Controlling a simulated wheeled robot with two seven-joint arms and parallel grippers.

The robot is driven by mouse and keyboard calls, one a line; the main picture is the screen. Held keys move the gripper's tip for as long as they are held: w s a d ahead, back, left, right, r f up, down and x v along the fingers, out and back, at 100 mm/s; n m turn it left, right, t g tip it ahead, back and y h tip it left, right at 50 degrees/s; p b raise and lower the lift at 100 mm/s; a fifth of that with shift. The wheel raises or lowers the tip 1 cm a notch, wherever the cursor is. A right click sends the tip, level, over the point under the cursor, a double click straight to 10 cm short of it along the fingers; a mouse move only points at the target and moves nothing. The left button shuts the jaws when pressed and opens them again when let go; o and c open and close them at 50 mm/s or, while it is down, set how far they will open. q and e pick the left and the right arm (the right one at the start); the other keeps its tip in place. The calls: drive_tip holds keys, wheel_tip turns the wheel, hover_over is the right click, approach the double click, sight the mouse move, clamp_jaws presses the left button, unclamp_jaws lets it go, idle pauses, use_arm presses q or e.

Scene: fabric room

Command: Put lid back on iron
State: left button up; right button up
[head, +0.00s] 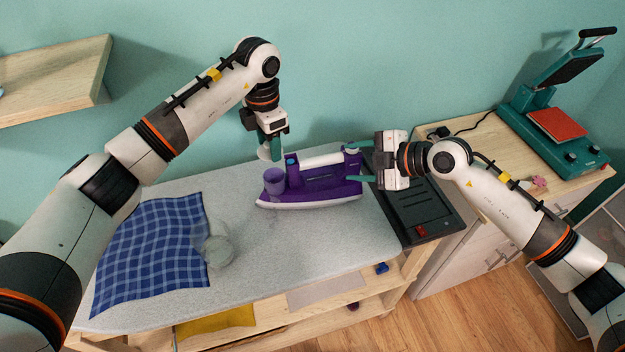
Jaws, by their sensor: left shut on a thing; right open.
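A purple iron (318,184) with a pale soleplate lies on the ironing board, its nose to the left. A translucent purple cup-shaped part (274,180) stands at its front end. My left gripper (272,151) points down just above and behind that front end. It is shut on a small whitish piece (264,153), probably the lid, mostly hidden by the fingers. My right gripper (358,163) is open, with its fingers on either side of the iron's rear end. I cannot tell whether they touch it.
The grey ironing board (290,240) is clear in front of the iron. A transparent cup (216,250) stands beside a blue checked cloth (155,250) on the left. A black tray (420,208) lies to the right. A green heat press (560,125) stands on the cabinet.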

sight(314, 163)
drive_tip(key=shift+a, duration=0.1)
drive_tip(key=x, duration=1.2)
drive_tip(key=shift+r, duration=0.1)
clamp_jaws()
